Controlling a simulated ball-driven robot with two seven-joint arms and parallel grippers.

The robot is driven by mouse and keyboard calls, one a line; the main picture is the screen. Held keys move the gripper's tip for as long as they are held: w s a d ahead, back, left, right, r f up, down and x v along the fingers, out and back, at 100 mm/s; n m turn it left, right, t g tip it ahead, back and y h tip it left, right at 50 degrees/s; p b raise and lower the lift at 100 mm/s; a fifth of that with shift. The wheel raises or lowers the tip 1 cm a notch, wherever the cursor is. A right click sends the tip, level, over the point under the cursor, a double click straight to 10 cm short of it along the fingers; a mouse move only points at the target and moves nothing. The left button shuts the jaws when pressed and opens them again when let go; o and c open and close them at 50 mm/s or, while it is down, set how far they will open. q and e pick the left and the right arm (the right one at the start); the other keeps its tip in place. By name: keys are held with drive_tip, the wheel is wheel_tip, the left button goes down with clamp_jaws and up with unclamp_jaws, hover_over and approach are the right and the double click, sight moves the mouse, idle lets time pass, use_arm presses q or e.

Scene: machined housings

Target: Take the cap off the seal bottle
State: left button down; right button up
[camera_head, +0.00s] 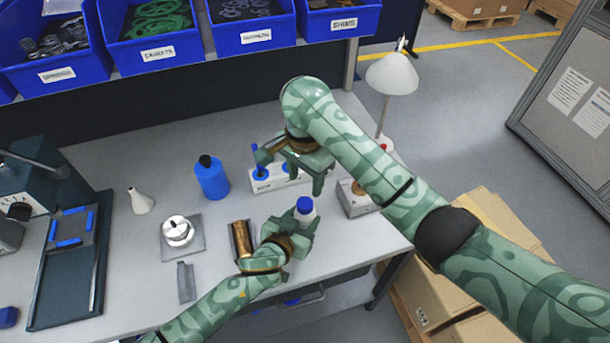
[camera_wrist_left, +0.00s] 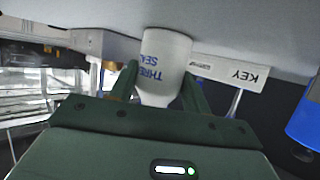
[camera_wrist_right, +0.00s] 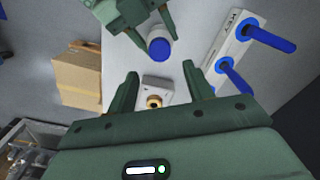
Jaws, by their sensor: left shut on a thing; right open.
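The seal bottle (camera_head: 306,216) is white with a blue cap (camera_head: 305,204) on top. It stands near the table's front right. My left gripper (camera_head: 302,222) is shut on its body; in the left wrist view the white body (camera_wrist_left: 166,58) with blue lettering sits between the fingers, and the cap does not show. In the right wrist view the blue cap (camera_wrist_right: 158,51) lies beyond my fingertips, beside the left gripper (camera_wrist_right: 140,22). My right gripper (camera_head: 290,168) is open and empty, above and behind the bottle; its fingers (camera_wrist_right: 160,78) frame nothing held.
A white key rack (camera_head: 280,183) with blue-handled keys stands just behind the bottle. A grey block with a brass ring (camera_head: 356,200) stands to its right. A blue bottle (camera_head: 211,178), a metal part on a plate (camera_head: 178,231) and a brass cylinder (camera_head: 241,238) are to the left.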

sight(305, 203)
drive_tip(key=shift+m, duration=0.5)
drive_tip(key=shift+f, duration=0.3)
wheel_tip(305, 203, down, 7)
drive_tip(key=shift+f, duration=0.2)
drive_tip(key=shift+c, duration=0.2)
